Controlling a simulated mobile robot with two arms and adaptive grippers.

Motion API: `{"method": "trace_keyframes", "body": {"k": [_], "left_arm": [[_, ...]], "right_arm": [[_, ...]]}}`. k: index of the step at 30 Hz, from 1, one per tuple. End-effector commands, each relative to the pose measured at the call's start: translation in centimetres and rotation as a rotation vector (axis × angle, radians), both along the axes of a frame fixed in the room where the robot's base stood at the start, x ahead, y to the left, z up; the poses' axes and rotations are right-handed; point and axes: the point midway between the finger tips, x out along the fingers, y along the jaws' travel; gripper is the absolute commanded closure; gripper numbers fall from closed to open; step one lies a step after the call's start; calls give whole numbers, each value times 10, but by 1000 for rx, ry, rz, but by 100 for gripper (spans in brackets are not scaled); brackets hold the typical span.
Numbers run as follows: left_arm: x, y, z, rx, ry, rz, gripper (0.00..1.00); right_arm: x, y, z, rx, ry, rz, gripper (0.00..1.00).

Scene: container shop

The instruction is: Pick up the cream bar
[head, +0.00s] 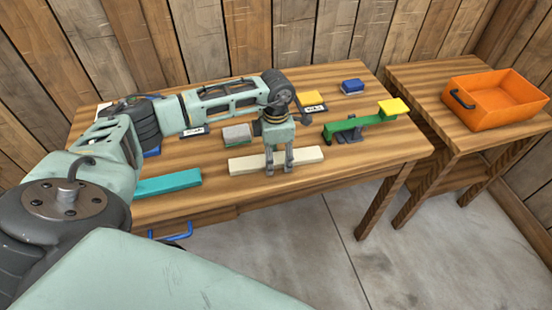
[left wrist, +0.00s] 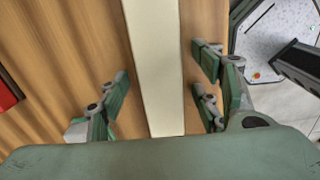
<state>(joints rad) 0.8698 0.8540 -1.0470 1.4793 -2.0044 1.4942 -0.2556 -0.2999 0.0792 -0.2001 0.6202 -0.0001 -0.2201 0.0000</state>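The cream bar (head: 306,155) lies flat near the front edge of the wooden table, in the middle of the head view. In the left wrist view the cream bar (left wrist: 155,62) runs lengthwise between the fingers. My left gripper (head: 278,166) points down over the bar's middle. In the left wrist view the left gripper (left wrist: 160,82) is open, with its fingers on both sides of the bar and visible gaps to it. The fingertips hide a little of the bar in the head view. My right gripper is not in view.
A teal bar (head: 168,186) lies left of the cream bar. A grey block (head: 237,134) sits behind it. A green beam with a yellow block (head: 393,107) stands to the right. A blue block (head: 352,86) is farther back. An orange crate (head: 500,112) stands on the right table (head: 420,85).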

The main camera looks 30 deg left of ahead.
Motion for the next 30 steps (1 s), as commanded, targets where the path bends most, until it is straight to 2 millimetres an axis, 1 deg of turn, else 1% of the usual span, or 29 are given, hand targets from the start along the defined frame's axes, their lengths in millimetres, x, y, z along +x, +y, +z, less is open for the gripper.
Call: {"method": "trace_keyframes", "body": {"k": [1, 2, 17, 26, 30], "left_arm": [[0, 0, 0, 0, 0, 0, 48], [0, 0, 0, -1, -1, 0, 50], [0, 0, 1, -1, -1, 0, 94], [1, 0, 3, -1, -3, 1, 94], [2, -1, 13, -2, -5, 0, 94]], "right_arm": [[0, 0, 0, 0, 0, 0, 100], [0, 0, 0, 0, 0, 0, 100], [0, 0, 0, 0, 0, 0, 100], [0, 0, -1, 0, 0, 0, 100], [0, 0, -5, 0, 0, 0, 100]]}}
